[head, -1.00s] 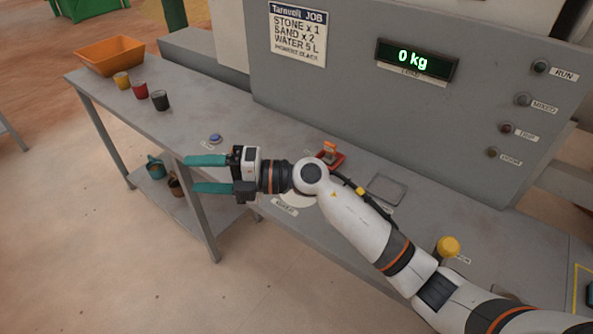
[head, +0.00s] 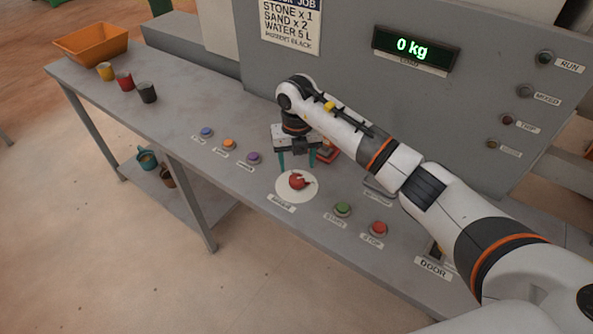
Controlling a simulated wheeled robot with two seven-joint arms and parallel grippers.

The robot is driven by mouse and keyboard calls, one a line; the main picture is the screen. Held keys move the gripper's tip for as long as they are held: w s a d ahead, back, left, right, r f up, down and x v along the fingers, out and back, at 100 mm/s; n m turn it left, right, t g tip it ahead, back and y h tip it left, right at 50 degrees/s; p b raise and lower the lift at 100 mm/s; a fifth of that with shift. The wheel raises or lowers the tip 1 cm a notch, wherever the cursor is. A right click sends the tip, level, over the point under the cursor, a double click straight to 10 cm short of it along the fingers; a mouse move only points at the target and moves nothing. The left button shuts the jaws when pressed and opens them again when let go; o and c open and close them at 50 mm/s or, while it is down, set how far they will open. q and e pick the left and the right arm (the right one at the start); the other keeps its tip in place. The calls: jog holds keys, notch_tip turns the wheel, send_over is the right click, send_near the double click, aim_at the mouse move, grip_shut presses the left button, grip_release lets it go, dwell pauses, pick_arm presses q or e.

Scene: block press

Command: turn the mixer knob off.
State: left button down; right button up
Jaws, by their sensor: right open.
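The mixer knob (head: 298,182) is red and sits on a round white dial plate on the grey bench, with a label in front of it. My right gripper (head: 297,163) points down at the bench just behind the knob in the picture. Its two teal fingers are apart, with nothing seen between them. I cannot tell how high the fingertips are above the bench. The knob is in plain view, with a pale mark on its right side. My left gripper is not in view.
Blue, orange and purple buttons (head: 229,144) lie left of the knob. A green START button (head: 343,209) and a red STOP button (head: 378,228) lie to its right. A red device (head: 328,153) stands close behind the gripper. The display (head: 414,48) reads 0 kg.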

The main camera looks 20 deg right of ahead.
aim_at(297, 178)
notch_tip(297, 178, down, 6)
jog(key=shift+r+p, duration=0.1)
jog(key=shift+p, duration=0.4)
jog(key=c, duration=1)
